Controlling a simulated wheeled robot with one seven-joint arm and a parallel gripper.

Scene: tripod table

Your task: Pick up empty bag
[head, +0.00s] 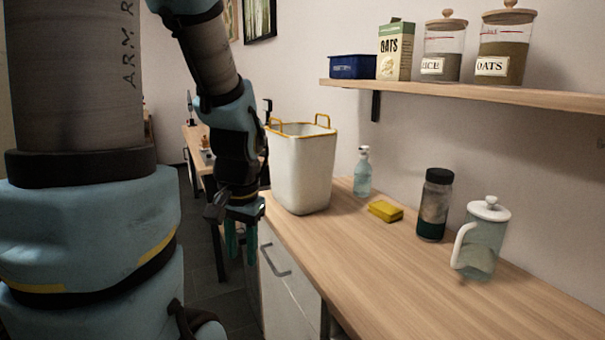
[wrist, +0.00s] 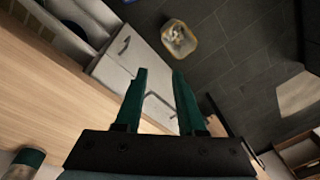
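A white, upright bag-like container (head: 303,165) with a yellow rim and two yellow handles stands on the wooden counter (head: 400,265), near its far left end. Its inside is mostly hidden, so I cannot tell whether it is empty. My gripper (head: 240,252) hangs pointing down just left of the counter's edge, beside and apart from the container. In the wrist view my gripper (wrist: 159,82) has its two green fingers spread apart with nothing between them.
A spray bottle (head: 363,172), yellow sponge (head: 385,211), dark-lidded jar (head: 433,205) and white-lidded pitcher (head: 483,240) stand on the counter. Above is a shelf (head: 460,93) with jars. White cabinets (head: 284,290) are below. A small tan object (wrist: 180,38) is on the dark floor.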

